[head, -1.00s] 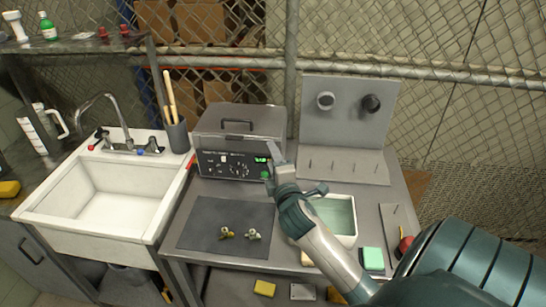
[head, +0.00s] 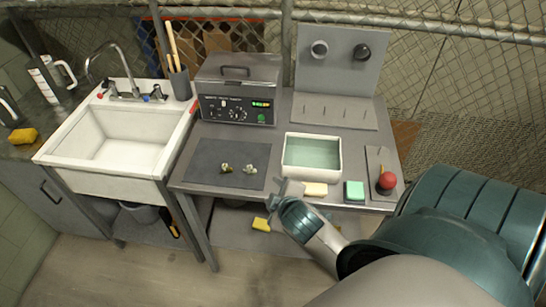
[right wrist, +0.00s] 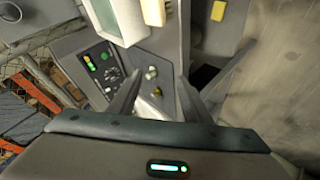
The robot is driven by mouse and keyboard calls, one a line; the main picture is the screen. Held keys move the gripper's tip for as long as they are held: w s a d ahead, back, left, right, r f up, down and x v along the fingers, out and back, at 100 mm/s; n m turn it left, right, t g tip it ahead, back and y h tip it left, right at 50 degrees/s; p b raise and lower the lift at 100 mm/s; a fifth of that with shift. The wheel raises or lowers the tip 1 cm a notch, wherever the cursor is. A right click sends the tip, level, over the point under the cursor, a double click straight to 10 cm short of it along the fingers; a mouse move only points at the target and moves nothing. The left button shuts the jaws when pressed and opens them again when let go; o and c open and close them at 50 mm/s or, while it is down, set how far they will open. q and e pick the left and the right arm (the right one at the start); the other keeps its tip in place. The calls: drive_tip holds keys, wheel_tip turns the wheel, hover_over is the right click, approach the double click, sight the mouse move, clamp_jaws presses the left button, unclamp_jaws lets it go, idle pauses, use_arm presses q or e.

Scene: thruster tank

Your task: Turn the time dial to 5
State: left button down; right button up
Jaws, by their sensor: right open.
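The grey tank machine (head: 240,72) stands at the back left of the metal table. Its black front panel (head: 236,110) has a lit green display (head: 261,104), a green button (head: 262,118) and small dials (head: 238,115). The dials' settings are too small to read. The panel shows tilted in the right wrist view (right wrist: 101,68). My right gripper (head: 284,188) is open and empty near the table's front edge, well in front of the panel and apart from it. My left gripper is not in view.
A dark mat (head: 228,164) with small brass fittings (head: 226,168) lies before the machine. A white sink (head: 115,140) stands left.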

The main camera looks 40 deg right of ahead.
drive_tip(key=s+a+f+m+g+y+b, duration=0.1)
drive_tip(key=s+a+f+m+g+y, duration=0.15)
drive_tip(key=s+a+f, duration=0.6)
drive_tip(key=s+a+f+m+g+y+b, duration=0.15)
drive_tip(key=s+a+f+g, duration=0.35)
drive_tip(key=s+f, duration=0.5)
drive_tip(key=s+f+b, duration=0.2)
drive_tip(key=f, duration=1.2)
drive_tip(key=s+f+b, duration=0.3)
drive_tip(key=f, duration=1.2)
drive_tip(key=s+d+f+g+b, duration=0.1)
drive_tip(key=s+f+b, duration=0.3)
drive_tip(key=s+f, duration=1.1)
drive_tip(key=shift+s+d+f, duration=0.25)
drive_tip(key=shift+d+f, duration=0.35)
drive_tip(key=shift+f, duration=0.2)
drive_tip(key=c, duration=0.3)
drive_tip(key=shift+s, duration=0.1)
